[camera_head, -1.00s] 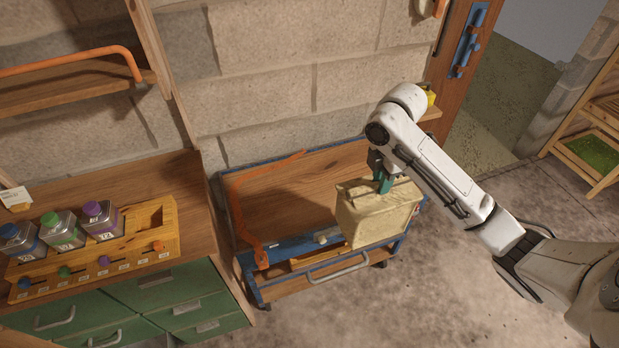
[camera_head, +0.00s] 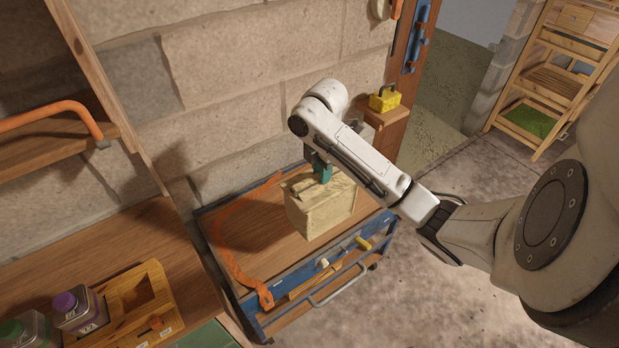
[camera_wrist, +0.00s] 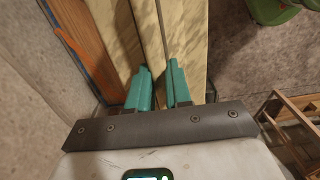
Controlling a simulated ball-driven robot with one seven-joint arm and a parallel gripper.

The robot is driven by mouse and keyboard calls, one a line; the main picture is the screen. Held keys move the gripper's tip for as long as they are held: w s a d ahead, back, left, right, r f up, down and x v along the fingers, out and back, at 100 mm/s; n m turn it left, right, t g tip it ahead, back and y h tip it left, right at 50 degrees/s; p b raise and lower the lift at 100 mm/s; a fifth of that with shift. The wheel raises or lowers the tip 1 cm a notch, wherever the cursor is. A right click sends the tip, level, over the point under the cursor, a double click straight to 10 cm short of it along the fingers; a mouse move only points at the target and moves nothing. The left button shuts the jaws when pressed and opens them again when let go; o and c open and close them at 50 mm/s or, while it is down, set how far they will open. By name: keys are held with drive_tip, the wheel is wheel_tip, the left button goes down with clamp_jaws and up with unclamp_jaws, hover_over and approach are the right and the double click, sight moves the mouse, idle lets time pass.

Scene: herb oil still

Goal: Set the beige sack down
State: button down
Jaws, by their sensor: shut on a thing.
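The beige sack (camera_head: 322,208) is boxy and upright, over the wooden top of the blue-framed cart (camera_head: 268,232). My gripper (camera_head: 322,172) is shut on the sack's top edge from above. In the wrist view the teal fingers (camera_wrist: 158,88) pinch the ridge of the sack (camera_wrist: 190,45), with its pale cloth on both sides. I cannot tell whether the sack's bottom touches the cart top.
An orange strap or rail (camera_head: 238,240) curves along the cart's left side. A yellow box (camera_head: 384,98) sits on a wall ledge to the right. Bottles (camera_head: 80,310) stand on the bench at lower left. A wooden shelf rack (camera_head: 553,75) is at far right.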

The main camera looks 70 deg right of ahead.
drive_tip(key=shift+w+d+f, duration=0.35)
drive_tip(key=shift+w+d, duration=0.15)
drive_tip(key=shift+d, duration=0.2)
drive_tip(key=shift+w+d+f, duration=0.35)
drive_tip(key=shift+w+d, duration=0.15)
drive_tip(key=shift+d, duration=0.15)
drive_tip(key=w+d+f+b, duration=0.4)
drive_tip(key=d+f+b, duration=0.1)
drive_tip(key=f, duration=0.5)
drive_tip(key=shift+d+b, duration=0.4)
drive_tip(key=shift+d, duration=0.25)
drive_tip(key=shift+w+f, duration=0.1)
drive_tip(key=shift+f, duration=0.1)
drive_tip(key=c, duration=1.1)
unclamp_jaws()
drive_tip(key=shift+o, duration=0.2)
wheel_tip(320, 180, up, 12)
drive_tip(key=p, duration=0.1)
drive_tip(key=shift+p, duration=0.3)
